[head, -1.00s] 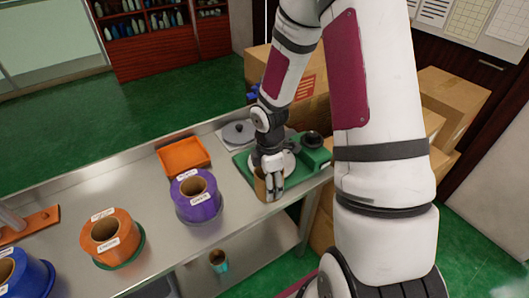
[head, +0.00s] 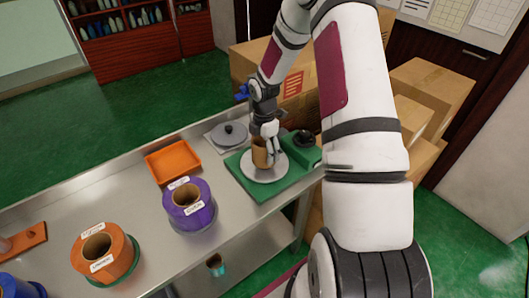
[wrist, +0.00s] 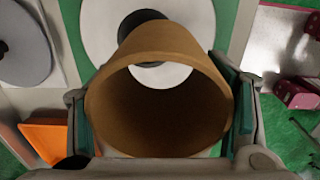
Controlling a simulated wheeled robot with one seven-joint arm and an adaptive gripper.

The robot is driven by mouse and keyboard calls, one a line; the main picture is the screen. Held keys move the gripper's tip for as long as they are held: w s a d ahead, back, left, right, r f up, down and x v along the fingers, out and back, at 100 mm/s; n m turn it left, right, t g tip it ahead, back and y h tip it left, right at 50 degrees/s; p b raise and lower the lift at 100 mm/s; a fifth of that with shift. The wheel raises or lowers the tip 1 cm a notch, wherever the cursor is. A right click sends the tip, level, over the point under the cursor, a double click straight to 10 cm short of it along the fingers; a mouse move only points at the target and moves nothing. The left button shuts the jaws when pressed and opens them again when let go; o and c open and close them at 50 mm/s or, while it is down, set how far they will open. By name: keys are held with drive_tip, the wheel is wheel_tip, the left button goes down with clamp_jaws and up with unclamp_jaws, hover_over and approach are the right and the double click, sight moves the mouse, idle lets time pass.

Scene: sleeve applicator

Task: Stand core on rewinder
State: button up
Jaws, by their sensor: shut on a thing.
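My gripper (head: 267,139) is shut on a brown cardboard core (head: 261,154), a short open tube. In the head view the core is over the pale round disc (head: 266,172) of the rewinder, near its back part. I cannot tell whether the core touches the disc. The rewinder has a green base (head: 262,191) with a dark knob at its right. In the wrist view the core (wrist: 157,110) sits between both fingers, its open end facing the camera. A dark round part (wrist: 140,20) shows on the white disc beyond it.
A grey round lid-like piece (head: 230,134) lies behind the rewinder. An orange tray (head: 172,161), a purple roll (head: 189,213) and an orange roll (head: 103,255) stand to the left on the metal bench. Cardboard boxes (head: 420,90) are stacked behind and right.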

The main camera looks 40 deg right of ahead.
drive_tip(key=shift+w+d+f, duration=0.1)
drive_tip(key=shift+w+d, duration=0.35)
drive_tip(key=shift+w, duration=0.1)
drive_tip(key=shift+w+d+f+p, duration=0.15)
drive_tip(key=shift+f+p, duration=0.05)
drive_tip(key=shift+f, duration=0.7)
drive_tip(key=shift+w+d+f+p, duration=0.1)
drive_tip(key=shift+w+f+p, duration=0.05)
drive_tip(key=shift+f, duration=0.7)
drive_tip(key=o, duration=1.2)
drive_tip(key=shift+f, duration=0.1)
